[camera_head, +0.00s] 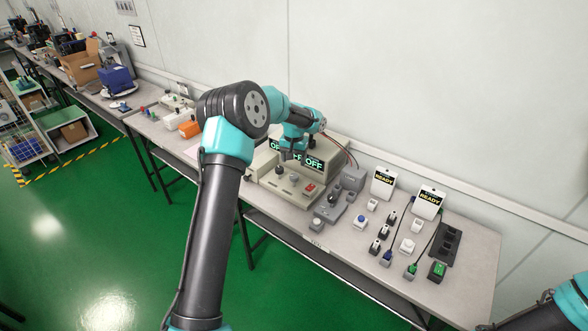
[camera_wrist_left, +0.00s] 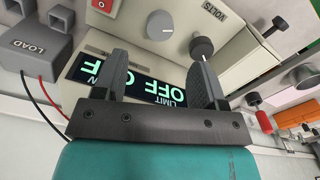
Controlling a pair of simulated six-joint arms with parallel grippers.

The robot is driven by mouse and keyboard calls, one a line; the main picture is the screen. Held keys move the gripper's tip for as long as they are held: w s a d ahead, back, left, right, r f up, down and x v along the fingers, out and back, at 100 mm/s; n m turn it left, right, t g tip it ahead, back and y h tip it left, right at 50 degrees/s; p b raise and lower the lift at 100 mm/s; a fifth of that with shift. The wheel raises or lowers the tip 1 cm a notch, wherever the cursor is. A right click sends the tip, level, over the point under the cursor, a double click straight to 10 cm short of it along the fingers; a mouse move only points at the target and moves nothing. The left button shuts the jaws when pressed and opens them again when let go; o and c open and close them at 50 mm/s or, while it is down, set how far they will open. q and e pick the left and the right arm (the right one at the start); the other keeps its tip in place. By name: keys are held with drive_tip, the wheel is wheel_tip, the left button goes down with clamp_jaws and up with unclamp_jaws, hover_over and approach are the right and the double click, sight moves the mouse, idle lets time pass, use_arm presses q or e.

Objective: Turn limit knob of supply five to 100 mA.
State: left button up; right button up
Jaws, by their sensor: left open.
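The power supply (camera_head: 334,148) is a beige box with a sloped front panel on the bench. Its green displays (camera_head: 314,162) read OFF; one in the left wrist view (camera_wrist_left: 170,97) appears upside down with LIMIT beside OFF. A light grey knob (camera_wrist_left: 161,26) with a white mark stands on the panel. A dark knob (camera_wrist_left: 202,48) is close to the right finger, near a VOLTS label; contact cannot be told. My left gripper (camera_wrist_left: 160,72) is open and empty, its fingers over the panel, short of the grey knob. My right gripper is out of view.
A grey LOAD box (camera_wrist_left: 30,47) with red and black wires stands beside the supply. A red rocker switch (camera_head: 310,187) is on the panel. READY testers (camera_head: 384,183), small buttons and plugs cover the bench right. Orange and blue items are further left.

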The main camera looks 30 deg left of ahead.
use_arm(q)
wheel_tip(320, 180, up, 10)
drive_tip(key=shift+f, duration=0.25)
idle(0.4)
